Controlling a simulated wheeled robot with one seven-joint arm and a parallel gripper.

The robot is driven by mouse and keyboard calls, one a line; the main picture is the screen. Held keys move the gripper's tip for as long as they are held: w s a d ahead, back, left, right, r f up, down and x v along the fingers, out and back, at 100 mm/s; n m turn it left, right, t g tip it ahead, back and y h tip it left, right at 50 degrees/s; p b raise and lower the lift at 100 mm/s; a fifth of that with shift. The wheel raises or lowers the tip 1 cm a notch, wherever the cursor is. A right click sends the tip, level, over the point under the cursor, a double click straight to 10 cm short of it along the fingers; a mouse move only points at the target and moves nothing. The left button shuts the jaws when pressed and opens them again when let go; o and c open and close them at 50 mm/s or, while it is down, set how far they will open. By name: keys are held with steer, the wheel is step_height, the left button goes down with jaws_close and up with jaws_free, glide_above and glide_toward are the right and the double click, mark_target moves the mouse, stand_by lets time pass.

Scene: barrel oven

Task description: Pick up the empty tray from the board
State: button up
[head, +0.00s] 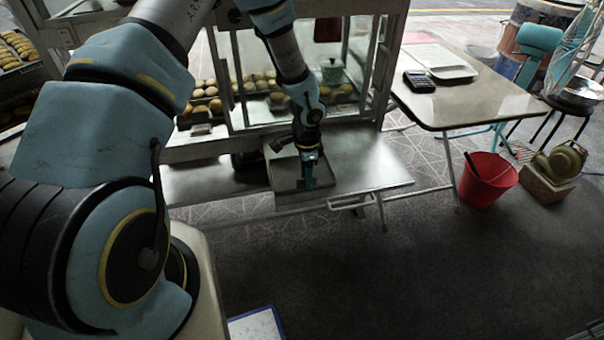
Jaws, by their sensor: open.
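A flat grey square tray (284,176) lies on the metal board (372,172) in front of the glass case. No items show on the part of the tray that I can see. My gripper (308,182) points down at the tray's front right part, with its teal fingers overlapping the tray in the picture. The gripper is open. The fingers look nearly in line from here, so the gap between them is hard to see. I cannot tell whether they touch the tray or straddle its edge. My wrist hides part of the tray's back.
The glass case (240,95) with several buns stands directly behind the board. A table (480,98) with a calculator (419,81) and a white tray (440,60) is at the right. A red bucket (487,182) stands below it.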

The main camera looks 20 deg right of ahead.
steer(key=shift+f, duration=0.4)
steer(key=shift+c, duration=0.2)
jaws_close()
stand_by(1.0)
